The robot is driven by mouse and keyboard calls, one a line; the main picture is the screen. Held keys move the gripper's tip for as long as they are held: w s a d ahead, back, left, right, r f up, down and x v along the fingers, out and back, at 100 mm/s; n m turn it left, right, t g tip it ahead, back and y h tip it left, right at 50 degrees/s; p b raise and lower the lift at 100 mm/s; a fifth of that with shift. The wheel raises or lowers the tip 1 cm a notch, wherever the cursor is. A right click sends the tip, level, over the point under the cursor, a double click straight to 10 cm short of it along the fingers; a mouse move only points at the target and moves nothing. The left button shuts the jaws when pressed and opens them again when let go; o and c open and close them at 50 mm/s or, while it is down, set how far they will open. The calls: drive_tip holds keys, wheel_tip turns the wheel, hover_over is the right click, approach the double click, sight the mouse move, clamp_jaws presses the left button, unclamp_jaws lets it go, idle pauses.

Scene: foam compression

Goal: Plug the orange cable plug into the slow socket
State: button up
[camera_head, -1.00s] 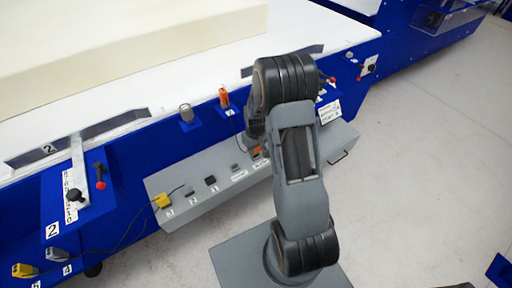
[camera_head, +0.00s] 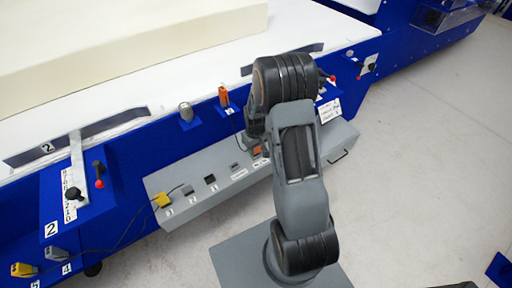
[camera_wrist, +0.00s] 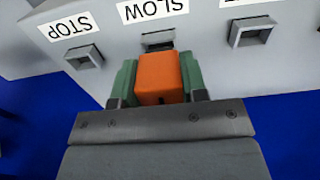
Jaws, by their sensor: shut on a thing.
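The orange cable plug (camera_wrist: 160,80) is between the green fingertips of my gripper (camera_wrist: 159,76) in the wrist view, and the gripper is shut on it. The slow socket (camera_wrist: 158,40) is straight ahead of the plug, below the SLOW label. Its frame and part of its dark opening show above the plug. The plug hides its lower part, and I cannot tell whether they touch. In the head view my gripper (camera_head: 256,138) is at the grey socket box (camera_head: 205,207), partly hidden by my arm, with a bit of orange there.
The STOP socket (camera_wrist: 84,58) is on the left and another empty socket (camera_wrist: 250,32) on the right in the wrist view. In the head view a yellow plug (camera_head: 162,201) with a dark cable sits at the box's left end. A blue machine frame (camera_head: 130,165) stands behind the box.

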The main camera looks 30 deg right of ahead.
drive_tip(key=shift+f+b, duration=0.7)
drive_tip(key=shift+f, duration=0.2)
drive_tip(key=o, duration=1.3)
drive_tip(key=shift+c, duration=0.2)
drive_tip(key=shift+r, duration=0.2)
drive_tip(key=shift+r+p, duration=2.35)
drive_tip(key=shift+r, duration=0.5)
wheel_tip(320, 180, up, 14)
drive_tip(key=p, duration=0.2)
